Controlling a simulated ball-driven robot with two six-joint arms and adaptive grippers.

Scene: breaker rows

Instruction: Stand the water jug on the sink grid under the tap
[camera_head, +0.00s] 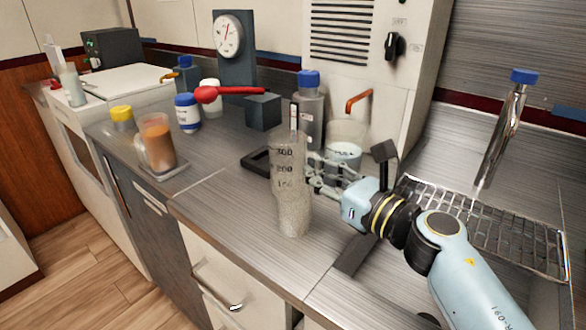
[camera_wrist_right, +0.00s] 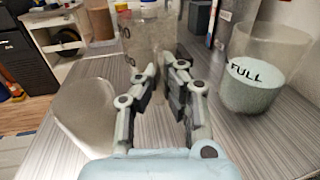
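A clear vessel with graduation marks (camera_head: 288,153) stands left of my right gripper (camera_head: 318,174) in the head view. It also shows just beyond the fingertips in the wrist view (camera_wrist_right: 147,38). A clear vessel marked FULL (camera_wrist_right: 258,85), with pale contents, stands to the right of the fingers. I cannot tell which of the two is the water jug. My right gripper's fingers are apart, with nothing visibly clamped between them. The sink grid (camera_head: 498,230) is empty at the right, below the metal tap (camera_head: 500,130) with its blue cap. My left gripper is out of view.
A frosted glass-like vessel (camera_head: 293,212) stands in front of the graduated one, near the counter's front edge. A grey bottle with a blue cap (camera_head: 309,110) stands behind. A mug of brown drink (camera_head: 158,142), a red-handled item (camera_head: 208,94) and jars are further left.

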